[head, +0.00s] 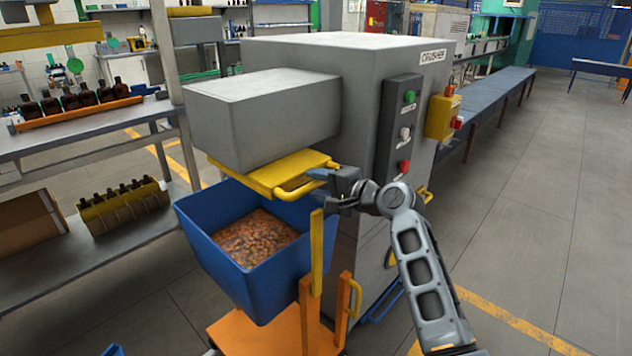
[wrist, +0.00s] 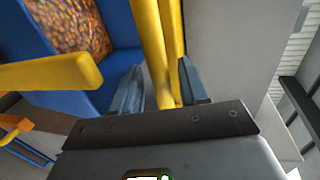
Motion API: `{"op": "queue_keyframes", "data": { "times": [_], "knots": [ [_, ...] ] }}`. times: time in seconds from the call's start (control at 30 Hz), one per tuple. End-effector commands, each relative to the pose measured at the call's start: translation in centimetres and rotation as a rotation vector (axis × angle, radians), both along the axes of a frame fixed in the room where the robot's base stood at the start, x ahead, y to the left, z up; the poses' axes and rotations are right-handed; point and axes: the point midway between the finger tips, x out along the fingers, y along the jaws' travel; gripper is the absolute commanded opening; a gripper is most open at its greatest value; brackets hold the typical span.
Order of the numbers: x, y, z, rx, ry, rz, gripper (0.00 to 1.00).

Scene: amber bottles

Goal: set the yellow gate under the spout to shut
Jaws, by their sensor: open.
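The yellow gate (head: 285,172) is a flat plate under the grey spout housing (head: 262,112). It sticks out past the housing's lower edge, above the blue bin. A yellow bar handle (head: 302,188) runs along its outer side. My gripper (head: 326,188) is at the right end of this handle. In the wrist view my open gripper (wrist: 160,78) has yellow bars (wrist: 158,45), seemingly the gate handle, between its fingers. I cannot tell whether a finger touches them. Part of the handle is hidden by my gripper in the head view.
A blue bin (head: 200,235) of amber shards stands below on an orange trolley (head: 255,335). A yellow post (head: 316,255) rises close below my gripper, also in the wrist view (wrist: 50,75). The crusher's button panel (head: 402,130) is to the right. Open floor (head: 530,220) lies right.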

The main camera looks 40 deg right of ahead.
Motion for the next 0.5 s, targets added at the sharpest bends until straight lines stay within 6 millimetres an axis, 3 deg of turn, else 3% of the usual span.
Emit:
{"op": "queue_keyframes", "data": {
  "times": [0.37,0.5],
  "knots": [
    [0.83,0.04,-0.16,0.0,-0.001,0.0,0.44],
    [0.82,0.04,-0.16,0.0,-0.001,0.0,0.32]
  ]
}}
